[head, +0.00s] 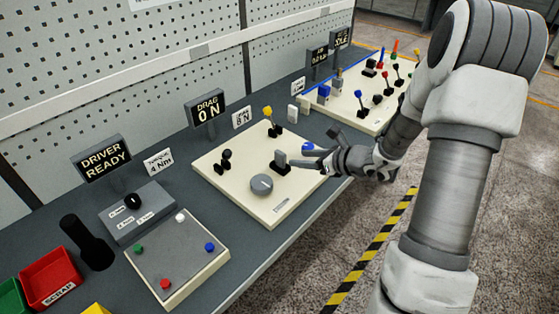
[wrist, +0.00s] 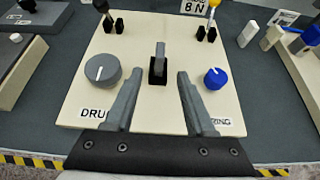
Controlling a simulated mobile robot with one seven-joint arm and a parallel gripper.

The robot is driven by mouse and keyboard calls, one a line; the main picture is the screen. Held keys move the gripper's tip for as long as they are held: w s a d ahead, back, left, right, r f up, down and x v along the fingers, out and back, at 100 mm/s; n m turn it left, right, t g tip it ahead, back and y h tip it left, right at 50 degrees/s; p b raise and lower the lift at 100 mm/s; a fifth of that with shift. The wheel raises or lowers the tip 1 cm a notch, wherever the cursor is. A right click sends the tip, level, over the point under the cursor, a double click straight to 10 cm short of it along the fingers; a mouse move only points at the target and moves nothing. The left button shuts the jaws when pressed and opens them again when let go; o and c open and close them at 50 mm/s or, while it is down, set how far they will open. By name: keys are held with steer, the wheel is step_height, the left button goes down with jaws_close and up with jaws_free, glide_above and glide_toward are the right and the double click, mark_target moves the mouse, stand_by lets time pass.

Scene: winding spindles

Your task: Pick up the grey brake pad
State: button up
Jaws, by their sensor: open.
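The grey brake pad (head: 281,157) looks to be the upright grey piece in a black holder near the middle of the cream panel (head: 222,165). In the wrist view the pad (wrist: 160,52) stands upright, its lower end hidden in the black holder (wrist: 158,72). My gripper (head: 313,159) is over the right side of the panel, to the right of the pad. In the wrist view my gripper (wrist: 159,76) is open and empty, its fingers pointing toward the pad, which is centred between them and a little beyond the tips.
A grey knob (wrist: 102,69) is left of the pad and a blue knob (wrist: 215,78) right. Behind are black clips and a yellow-topped lever (head: 268,113). A white block (head: 292,113) and a beige block (head: 303,102) stand beyond the panel. A DRAG sign (head: 207,106) stands behind.

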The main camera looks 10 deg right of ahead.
mark_target(275, 157)
steer(key=x, duration=1.2)
steer(key=shift+w+a+f, duration=0.1)
steer(key=shift+w+a, duration=0.1)
steer(key=shift+w, duration=0.15)
jaws_close()
